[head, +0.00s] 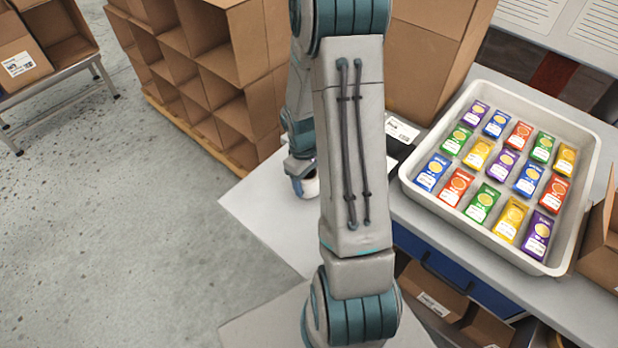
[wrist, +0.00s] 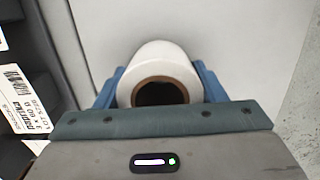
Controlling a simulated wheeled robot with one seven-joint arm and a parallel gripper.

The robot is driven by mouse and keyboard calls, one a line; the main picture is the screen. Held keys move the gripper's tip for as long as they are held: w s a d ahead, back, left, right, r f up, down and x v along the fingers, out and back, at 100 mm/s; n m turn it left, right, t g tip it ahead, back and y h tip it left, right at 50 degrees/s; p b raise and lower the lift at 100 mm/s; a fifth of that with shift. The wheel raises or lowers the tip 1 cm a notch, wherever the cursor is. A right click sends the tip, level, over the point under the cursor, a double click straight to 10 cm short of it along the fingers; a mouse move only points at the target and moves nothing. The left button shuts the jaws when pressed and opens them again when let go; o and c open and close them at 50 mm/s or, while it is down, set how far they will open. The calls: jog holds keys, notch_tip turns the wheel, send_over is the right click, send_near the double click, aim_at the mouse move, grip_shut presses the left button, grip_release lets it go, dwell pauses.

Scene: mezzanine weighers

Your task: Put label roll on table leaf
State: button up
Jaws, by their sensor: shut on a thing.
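The label roll (wrist: 165,68) is white with a brown hollow core and sits between the blue fingers of my gripper (wrist: 160,88) in the wrist view. My gripper (head: 304,187) is shut on it. In the head view my arm hides most of the gripper, and only a sliver of the white roll (head: 312,187) shows. The pale table leaf (head: 262,222) lies under the gripper, left of the worktop. Its bare surface (wrist: 235,50) also shows behind the roll in the wrist view. I cannot tell whether the roll touches the leaf.
A pale tray (head: 415,192) with several coloured packets stands on the worktop at right. Stacked cardboard boxes (head: 240,60) stand behind the leaf, and a tall carton (head: 425,60) stands behind my arm. Open concrete floor (head: 110,220) is at left. The leaf's visible left part is clear.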

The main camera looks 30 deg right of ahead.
jog(key=shift+f, duration=0.3)
jog(key=shift+f, duration=0.1)
jog(key=o, duration=1.1)
jog(key=shift+c, duration=0.2)
notch_tip(320, 180, up, 11)
jog(key=w+b, duration=0.1)
jog(key=s+a+r+m+t, duration=0.4)
jog(key=s+a+r, duration=0.8)
jog(key=r, duration=0.3)
jog(key=shift+s+t, duration=0.6)
jog(key=shift+s, duration=0.15)
